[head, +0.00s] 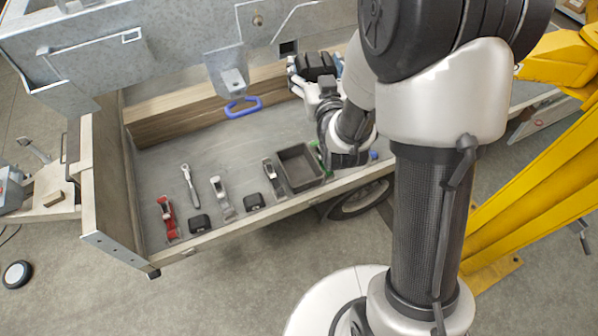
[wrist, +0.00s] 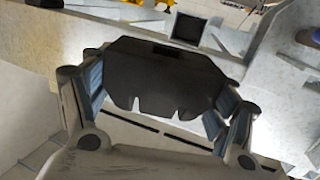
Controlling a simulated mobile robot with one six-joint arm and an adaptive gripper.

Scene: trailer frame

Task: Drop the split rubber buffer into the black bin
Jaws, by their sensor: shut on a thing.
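My gripper (head: 315,68) is raised above the back part of the trailer bed, near the metal wall. In the wrist view my gripper (wrist: 160,86) is shut on a black block with notches in its lower edge, which looks like the split rubber buffer (wrist: 165,78). Blue pads touch it on both sides. The buffer also shows dark between the fingers in the head view (head: 319,64). The black bin (head: 306,186) is an open, dark, shallow tray near the front edge of the bed, below my gripper in the picture. It looks empty.
Left of the bin are a metal latch (head: 268,173), two small black blocks (head: 254,201) (head: 200,222), another latch (head: 222,198), a wrench (head: 190,186) and a red clamp (head: 168,217). The middle of the bed is clear.

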